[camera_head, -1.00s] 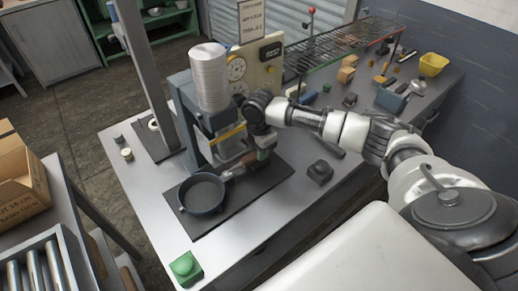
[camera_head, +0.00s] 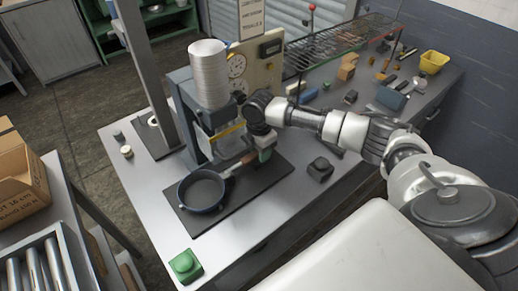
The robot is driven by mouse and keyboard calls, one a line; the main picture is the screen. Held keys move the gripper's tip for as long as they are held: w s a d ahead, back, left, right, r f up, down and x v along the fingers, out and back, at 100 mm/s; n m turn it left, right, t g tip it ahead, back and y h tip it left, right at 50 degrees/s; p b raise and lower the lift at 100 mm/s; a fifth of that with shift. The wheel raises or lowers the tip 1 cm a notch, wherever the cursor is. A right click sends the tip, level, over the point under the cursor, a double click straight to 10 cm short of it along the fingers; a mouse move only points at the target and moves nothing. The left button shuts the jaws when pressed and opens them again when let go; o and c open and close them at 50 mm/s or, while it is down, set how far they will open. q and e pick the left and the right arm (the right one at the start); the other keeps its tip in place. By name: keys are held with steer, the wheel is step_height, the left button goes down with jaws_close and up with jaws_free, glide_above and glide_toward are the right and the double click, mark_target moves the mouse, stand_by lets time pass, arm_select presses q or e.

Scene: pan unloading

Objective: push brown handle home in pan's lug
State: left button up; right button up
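The dark round pan (camera_head: 203,191) with a blue-grey rim lies on the black mat (camera_head: 196,223) in front of the press. The brown handle (camera_head: 239,164) runs from the pan's right side up and to the right. Its pan end is at or very close to the lug, and I cannot tell whether any gap is left. My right gripper (camera_head: 262,154) points down at the handle's outer end and hides that end. The fingers are too small and covered to show whether they are closed on it. My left gripper is out of view.
The press (camera_head: 190,105) with a white cylinder (camera_head: 209,75) stands close behind the pan. A dark block (camera_head: 320,169) sits right of the mat. A green button box (camera_head: 185,266) is at the table's front corner. A wire rack (camera_head: 335,45) stands behind my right arm.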

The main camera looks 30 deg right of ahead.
steer(key=shift+o, duration=1)
step_height(320, 180, up, 11)
steer(key=b, duration=0.2)
steer(key=shift+f, duration=0.15)
